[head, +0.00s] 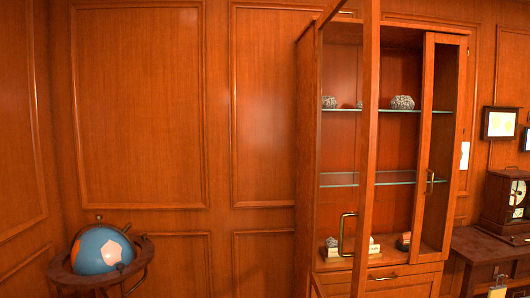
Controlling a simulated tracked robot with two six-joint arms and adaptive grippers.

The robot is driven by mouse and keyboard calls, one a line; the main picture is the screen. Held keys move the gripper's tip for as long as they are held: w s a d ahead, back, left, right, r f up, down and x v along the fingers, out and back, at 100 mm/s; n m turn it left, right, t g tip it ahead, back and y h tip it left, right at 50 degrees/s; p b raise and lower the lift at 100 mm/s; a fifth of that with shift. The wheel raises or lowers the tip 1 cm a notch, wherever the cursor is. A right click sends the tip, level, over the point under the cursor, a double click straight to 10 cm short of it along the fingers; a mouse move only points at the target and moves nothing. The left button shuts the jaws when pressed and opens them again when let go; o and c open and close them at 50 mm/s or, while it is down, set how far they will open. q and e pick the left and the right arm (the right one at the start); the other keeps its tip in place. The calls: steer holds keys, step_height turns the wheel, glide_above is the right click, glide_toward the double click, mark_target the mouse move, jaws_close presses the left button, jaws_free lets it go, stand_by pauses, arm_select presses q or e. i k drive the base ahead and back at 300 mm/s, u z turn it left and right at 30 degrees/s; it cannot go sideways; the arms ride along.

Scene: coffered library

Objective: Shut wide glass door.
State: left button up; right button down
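A tall wooden cabinet (308,150) with glass shelves stands right of the middle. Its wide glass door (368,130) is open, swung out toward me. The door's wooden edge stands upright across the cabinet front, and its top runs out of the picture. Its brass handle (343,234) shows low on this edge. A narrower glass door (425,140) with a small handle (430,182) is at the cabinet's right; I cannot tell if it is fully closed. Neither of my grippers is in view.
Mineral-like pieces (402,102) and small objects (333,243) stand on the shelves. A globe (100,249) in a wooden stand is at the lower left. A dark side table (480,246) with a clock (512,197) is right of the cabinet. Panelled wall fills the left.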

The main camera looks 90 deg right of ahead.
mark_target(371, 35)
steer(key=z, duration=0.4)
steer(key=i, duration=0.3)
steer(key=z, duration=2.75)
steer(key=k, duration=0.55)
steer(key=z, duration=0.4)
steer(key=i, duration=1.6)
steer(key=u, duration=0.3)
